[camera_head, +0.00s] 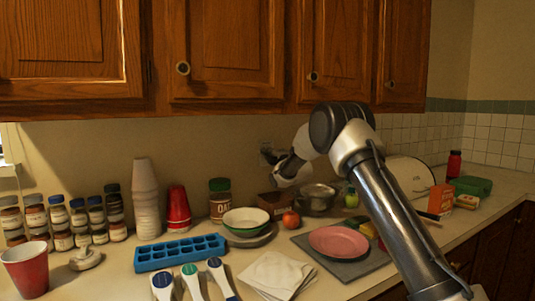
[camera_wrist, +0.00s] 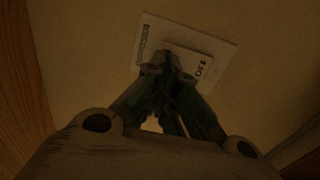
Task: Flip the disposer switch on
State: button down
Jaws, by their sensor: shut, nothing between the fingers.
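The disposer switch plate (camera_wrist: 183,32) is a pale plate on the wall, lettered "DISPOSER" on one side and "OFF" on the other in the wrist view. My gripper (camera_wrist: 168,62) is shut and empty, its fingertips in front of the plate and overlapping its near part. They hide part of the switch, so its position and whether they touch it are unclear. In the head view my gripper (camera_head: 276,160) is at the back wall, by the small plate (camera_head: 265,147) above the counter, and partly covers it.
Below my gripper are a brown box (camera_head: 275,204), a metal pot (camera_head: 317,196) and a red apple (camera_head: 291,219). A jar with a green lid (camera_head: 219,200) and stacked cups (camera_head: 146,200) stand to the left. Wooden cabinets (camera_head: 225,50) hang above. The counter is cluttered.

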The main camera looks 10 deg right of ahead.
jog(key=shift+w, duration=0.25)
jog(key=shift+a, duration=0.1)
